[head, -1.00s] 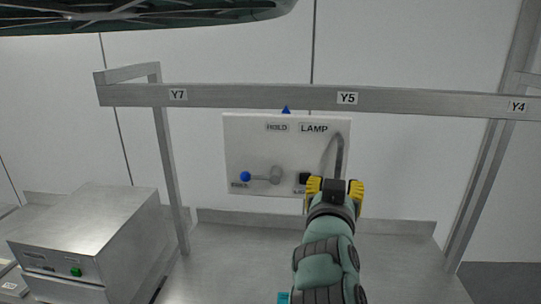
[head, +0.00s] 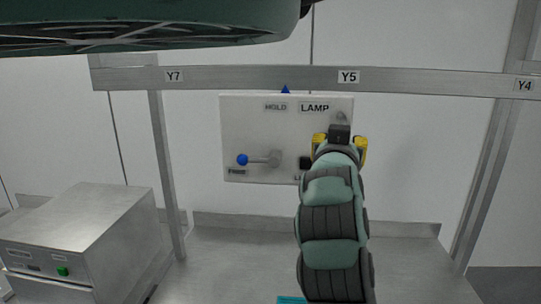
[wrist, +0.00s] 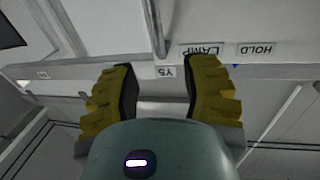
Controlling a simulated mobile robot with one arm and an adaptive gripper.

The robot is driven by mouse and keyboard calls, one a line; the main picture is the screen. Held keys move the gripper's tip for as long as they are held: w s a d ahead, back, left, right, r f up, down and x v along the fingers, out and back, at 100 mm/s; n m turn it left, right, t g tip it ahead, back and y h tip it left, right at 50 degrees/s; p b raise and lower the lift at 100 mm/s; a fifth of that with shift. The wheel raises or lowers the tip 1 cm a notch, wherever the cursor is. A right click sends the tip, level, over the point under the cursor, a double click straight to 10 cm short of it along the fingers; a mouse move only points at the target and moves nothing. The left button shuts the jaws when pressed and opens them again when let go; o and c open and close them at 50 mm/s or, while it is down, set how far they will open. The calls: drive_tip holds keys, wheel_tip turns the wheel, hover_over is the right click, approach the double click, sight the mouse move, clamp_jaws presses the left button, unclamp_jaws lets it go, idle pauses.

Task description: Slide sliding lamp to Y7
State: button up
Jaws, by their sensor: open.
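The sliding lamp shows in the head view as a pale panel (head: 235,125) marked LAMP and HOLD, below the rail (head: 230,78). Its blue pointer (head: 286,89) stands between Y7 (head: 174,76) and Y5 (head: 348,76), nearer Y5. A lever with a blue knob (head: 242,160) points left, by the FREE label (head: 237,171). My gripper (head: 340,148) is in front of the panel's right side and hides most of the curved grey handle there. In the wrist view my gripper (wrist: 160,95) is open, with a grey tube (wrist: 156,28) beyond the gap; contact is not visible.
A steel box with a green button (head: 62,271) stands on the counter at lower left. Rail posts stand left (head: 167,170) and right (head: 487,170). The label Y4 (head: 525,85) is at the rail's right end.

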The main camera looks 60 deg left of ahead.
drive_tip(key=shift+p+x, duration=0.5)
drive_tip(key=shift+x, duration=4.3)
drive_tip(key=shift+d, duration=0.1)
drive_tip(key=shift+o, duration=0.4)
clamp_jaws()
